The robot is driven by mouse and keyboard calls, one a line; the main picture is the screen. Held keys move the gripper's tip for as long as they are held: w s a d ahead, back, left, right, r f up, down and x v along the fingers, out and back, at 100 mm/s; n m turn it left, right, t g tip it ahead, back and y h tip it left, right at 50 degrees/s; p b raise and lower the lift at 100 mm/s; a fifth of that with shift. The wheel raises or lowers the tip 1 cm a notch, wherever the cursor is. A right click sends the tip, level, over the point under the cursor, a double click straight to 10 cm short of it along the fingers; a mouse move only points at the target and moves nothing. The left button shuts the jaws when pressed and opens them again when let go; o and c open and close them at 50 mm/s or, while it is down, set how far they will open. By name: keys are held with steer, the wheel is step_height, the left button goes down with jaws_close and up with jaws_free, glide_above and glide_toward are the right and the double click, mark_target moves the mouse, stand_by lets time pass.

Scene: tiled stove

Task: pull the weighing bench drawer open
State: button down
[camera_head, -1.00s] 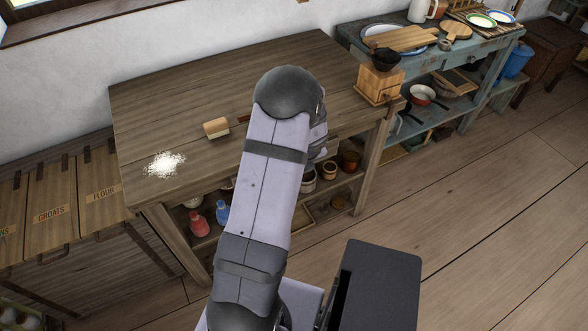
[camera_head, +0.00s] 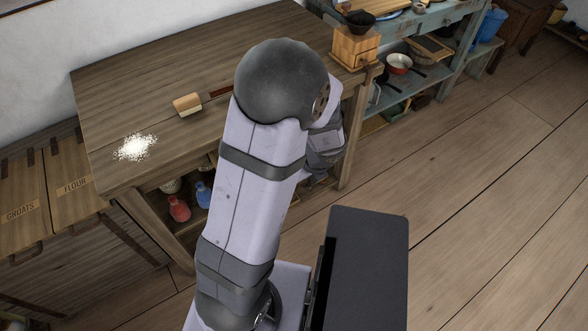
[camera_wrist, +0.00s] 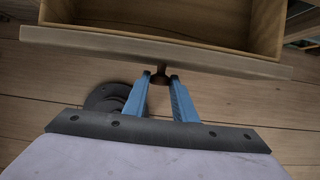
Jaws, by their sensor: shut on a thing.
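The wooden weighing bench (camera_head: 120,90) stands along the wall in the head view. Its drawer is hidden there behind my arm. In the wrist view the drawer front (camera_wrist: 100,44) runs across the top, with the drawer's open inside (camera_wrist: 175,14) showing behind it, so the drawer is pulled out at least partway. My gripper (camera_wrist: 161,80) has its blue fingers closed around the small dark knob (camera_wrist: 161,77) on the drawer front. The gripper's fingers are not visible in the head view.
A brush (camera_head: 188,104) and a pile of white powder (camera_head: 135,147) lie on the bench top. A wooden grinder (camera_head: 354,46) stands at its right end. Red (camera_head: 179,208) and blue (camera_head: 203,194) bottles sit on the lower shelf. Floor to the right is clear.

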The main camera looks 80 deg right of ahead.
steer(key=c, duration=1.5)
jaws_free()
steer(key=p+v, duration=0.2)
steer(key=v, duration=0.5)
steer(key=shift+r+p, duration=0.15)
steer(key=shift+p, duration=0.15)
